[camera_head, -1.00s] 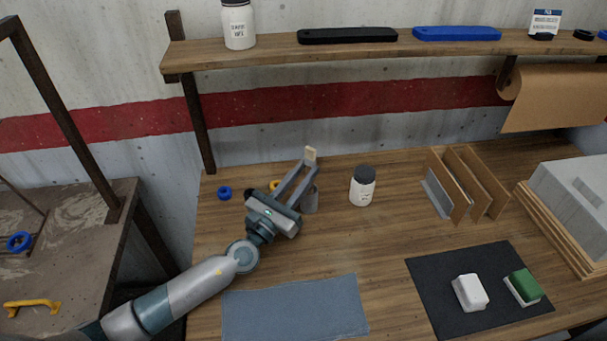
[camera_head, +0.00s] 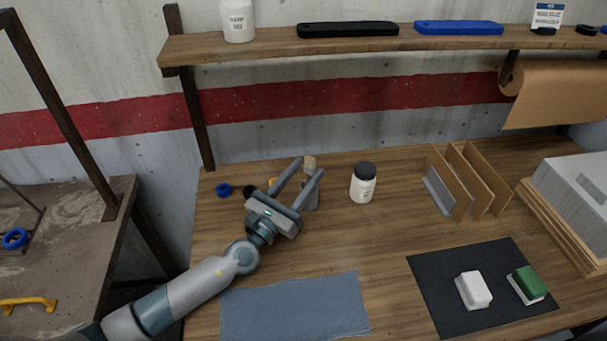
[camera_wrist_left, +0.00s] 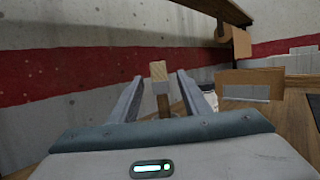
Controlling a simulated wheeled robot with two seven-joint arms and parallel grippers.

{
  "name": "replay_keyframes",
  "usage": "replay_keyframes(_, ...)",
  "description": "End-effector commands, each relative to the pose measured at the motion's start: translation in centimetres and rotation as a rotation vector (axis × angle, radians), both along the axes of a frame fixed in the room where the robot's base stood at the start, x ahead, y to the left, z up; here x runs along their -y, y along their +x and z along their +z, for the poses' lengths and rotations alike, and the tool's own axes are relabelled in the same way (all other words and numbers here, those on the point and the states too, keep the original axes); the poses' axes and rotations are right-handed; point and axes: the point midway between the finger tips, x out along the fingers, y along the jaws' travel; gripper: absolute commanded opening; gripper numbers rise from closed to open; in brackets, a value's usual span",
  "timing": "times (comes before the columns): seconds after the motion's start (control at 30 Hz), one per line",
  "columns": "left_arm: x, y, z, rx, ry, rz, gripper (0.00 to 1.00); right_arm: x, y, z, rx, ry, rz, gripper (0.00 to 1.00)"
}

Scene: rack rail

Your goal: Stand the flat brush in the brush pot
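The flat brush shows its pale block-shaped end (camera_head: 310,163) above the grey brush pot (camera_head: 311,199). It also shows in the left wrist view (camera_wrist_left: 158,72), roughly upright between the fingers. My left gripper (camera_head: 310,166) is open in the head view, with its fingers apart on either side of the brush. The wrist view shows the same gripper (camera_wrist_left: 160,80) with a gap on each side of the brush. The brush appears to stand in the pot, but a finger hides much of the pot and the brush's lower part. My right gripper is out of view.
A white jar with a dark lid (camera_head: 363,183) stands right of the pot. Blue tape (camera_head: 223,190) lies left of it. A cardboard divider rack (camera_head: 465,180) is further right. A blue cloth (camera_head: 295,308) and black mat (camera_head: 440,310) lie in front. The bench middle is clear.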

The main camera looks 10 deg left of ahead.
Motion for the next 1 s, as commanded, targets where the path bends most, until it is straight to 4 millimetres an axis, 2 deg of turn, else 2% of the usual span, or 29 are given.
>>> replay_keyframes(0.2, 0.0, 0.0, 0.2, 0.000, -0.001, 0.000, 0.43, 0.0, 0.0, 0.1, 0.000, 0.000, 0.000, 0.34)
replay_keyframes(0.37, 0.0, 0.0, 1.2, 0.000, -0.002, -0.001, 0.43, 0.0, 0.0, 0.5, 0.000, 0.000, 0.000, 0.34)
replay_keyframes(0.6, 0.0, 0.0, 4.5, 0.001, -0.003, -0.001, 0.43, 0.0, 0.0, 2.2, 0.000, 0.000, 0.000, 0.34)
replay_keyframes(1.0, 6.7, -2.2, 8.7, 0.002, -0.003, -0.003, 0.43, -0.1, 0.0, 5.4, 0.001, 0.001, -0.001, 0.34)
